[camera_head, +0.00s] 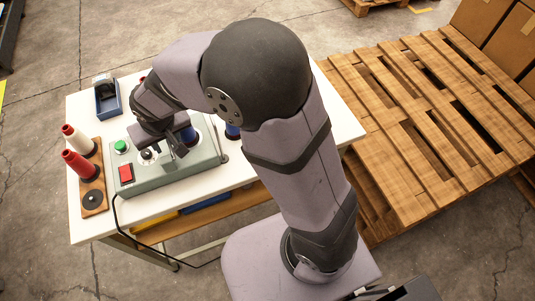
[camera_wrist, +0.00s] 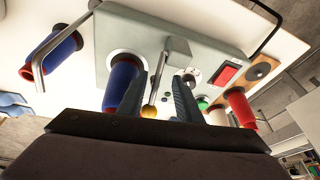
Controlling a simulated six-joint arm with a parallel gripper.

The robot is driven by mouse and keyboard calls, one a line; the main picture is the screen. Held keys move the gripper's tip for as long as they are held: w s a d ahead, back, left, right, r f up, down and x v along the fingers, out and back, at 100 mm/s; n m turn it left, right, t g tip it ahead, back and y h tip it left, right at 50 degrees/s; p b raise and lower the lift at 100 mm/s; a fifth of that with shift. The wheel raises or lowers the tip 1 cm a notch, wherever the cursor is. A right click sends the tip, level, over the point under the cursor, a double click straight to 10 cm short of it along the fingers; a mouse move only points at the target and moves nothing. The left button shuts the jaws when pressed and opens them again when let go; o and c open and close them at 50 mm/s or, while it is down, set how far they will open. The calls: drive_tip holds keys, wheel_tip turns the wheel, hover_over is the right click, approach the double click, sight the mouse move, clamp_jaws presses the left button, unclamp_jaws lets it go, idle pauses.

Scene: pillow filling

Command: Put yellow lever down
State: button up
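The yellow lever's round knob (camera_wrist: 149,111) shows in the wrist view, with a thin metal rod rising from it towards the machine's face. My gripper (camera_wrist: 159,84) is open, with its two dark fingers on either side of the lever and a visible gap between them. I cannot tell whether either finger touches the lever. The lever belongs to a grey-green machine (camera_head: 163,177) on the white table. In the head view my gripper (camera_head: 175,146) is low over this machine, and my arm hides the lever.
A red switch (camera_head: 125,173), green button (camera_head: 120,146) and dial (camera_head: 149,155) are on the machine. Blue spools stand close to my gripper, one left of it in the wrist view (camera_wrist: 121,82). Red (camera_head: 79,165) and cream (camera_head: 76,139) spools stand on a wooden board. Wooden pallets (camera_head: 430,130) lie right.

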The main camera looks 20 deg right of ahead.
drive_tip(key=shift+s+f+t+b, duration=0.1)
drive_tip(key=shift+f+t+b, duration=0.2)
drive_tip(key=shift+b, duration=0.25)
drive_tip(key=b+v, duration=0.1)
drive_tip(key=v, duration=0.7)
drive_tip(key=s+d+f+n+g+h+p, duration=0.1)
drive_tip(key=s+d+f+n+g+p, duration=0.2)
drive_tip(key=s+d+f, duration=0.5)
drive_tip(key=s+d+r+m+g+p, duration=0.1)
drive_tip(key=s+d+r+m+p, duration=0.3)
drive_tip(key=d+r+p, duration=0.5)
drive_tip(key=shift+s+d+r+m, duration=0.45)
drive_tip(key=shift+s+d, duration=0.45)
drive_tip(key=shift+d, duration=0.8)
